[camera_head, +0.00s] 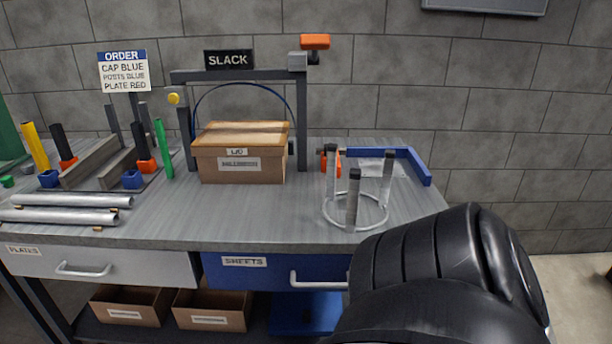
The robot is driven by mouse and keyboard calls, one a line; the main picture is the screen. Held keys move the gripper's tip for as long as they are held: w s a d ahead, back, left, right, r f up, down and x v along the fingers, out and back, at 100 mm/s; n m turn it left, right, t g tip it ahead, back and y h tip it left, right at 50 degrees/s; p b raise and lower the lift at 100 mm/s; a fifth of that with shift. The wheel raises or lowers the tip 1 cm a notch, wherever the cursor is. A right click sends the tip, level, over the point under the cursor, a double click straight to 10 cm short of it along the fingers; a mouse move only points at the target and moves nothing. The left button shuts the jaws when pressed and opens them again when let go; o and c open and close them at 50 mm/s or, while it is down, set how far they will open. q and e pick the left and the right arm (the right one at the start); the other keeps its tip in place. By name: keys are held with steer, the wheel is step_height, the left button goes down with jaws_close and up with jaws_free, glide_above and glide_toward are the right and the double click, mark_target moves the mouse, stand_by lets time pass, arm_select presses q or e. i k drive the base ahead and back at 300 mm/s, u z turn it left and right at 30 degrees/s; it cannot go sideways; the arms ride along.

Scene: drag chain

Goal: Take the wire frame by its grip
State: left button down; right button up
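A blue angled frame (405,153) lies on the back right of the bench. An orange part (323,161) at its left end looks like the grip; it is partly hidden behind a stand. No wire on the frame can be made out. The stand is a pale ring (342,226) with three grey, dark-topped posts, in front of the frame and apart from its blue bar. My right arm comes in large and black at the lower right, in front of the bench's right corner. Neither gripper shows.
A cardboard box (241,165) stands under a grey gantry (302,120) marked SLACK, with a blue arched line. Metal tubes (68,201), dark rails and coloured posts fill the left. Bare bench top (225,215) lies in front of the box. Drawers (275,272) have protruding handles.

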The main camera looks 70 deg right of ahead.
mark_target(353, 193)
steer(key=i, duration=1)
steer(key=z, duration=2.7)
